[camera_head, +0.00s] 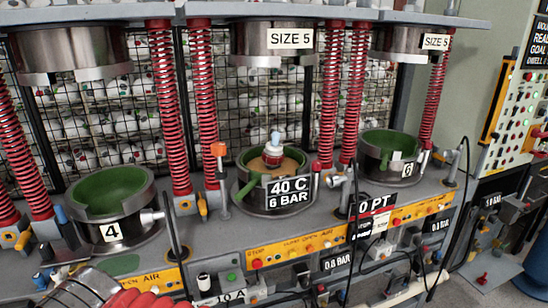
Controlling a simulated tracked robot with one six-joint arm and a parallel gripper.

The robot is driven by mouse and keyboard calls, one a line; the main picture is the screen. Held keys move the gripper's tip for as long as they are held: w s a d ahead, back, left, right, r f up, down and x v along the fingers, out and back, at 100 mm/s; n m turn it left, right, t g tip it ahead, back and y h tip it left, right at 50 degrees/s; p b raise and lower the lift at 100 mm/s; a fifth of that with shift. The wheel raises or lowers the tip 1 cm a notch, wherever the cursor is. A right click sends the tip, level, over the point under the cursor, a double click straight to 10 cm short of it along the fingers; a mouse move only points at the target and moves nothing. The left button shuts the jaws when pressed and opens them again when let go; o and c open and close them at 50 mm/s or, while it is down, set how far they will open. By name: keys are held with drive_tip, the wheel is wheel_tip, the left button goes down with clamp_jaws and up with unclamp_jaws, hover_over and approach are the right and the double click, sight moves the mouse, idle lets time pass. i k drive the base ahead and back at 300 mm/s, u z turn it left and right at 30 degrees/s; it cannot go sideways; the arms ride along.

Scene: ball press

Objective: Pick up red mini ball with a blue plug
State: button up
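A small red ball (273,155) with a pale blue and white plug (275,138) on top sits in the middle press mould (290,205). It rests on a tan surface inside the green-lined ring, with the plug pointing up. The ring's front wall and its "40 C 6 BAR" label hide what is below. I cannot make out my gripper in this view.
Mould 4 (112,232) stands left and mould 6 (390,158) right. Red springs (204,105) flank the middle mould, and the upper press head (272,45) hangs above it. Black cables cross the front. A partial grey and red shape (135,299) shows at bottom left.

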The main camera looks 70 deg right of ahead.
sight(273, 155)
drive_tip(key=u, duration=0.05)
drive_tip(key=k, duration=0.55)
drive_tip(key=z, duration=0.75)
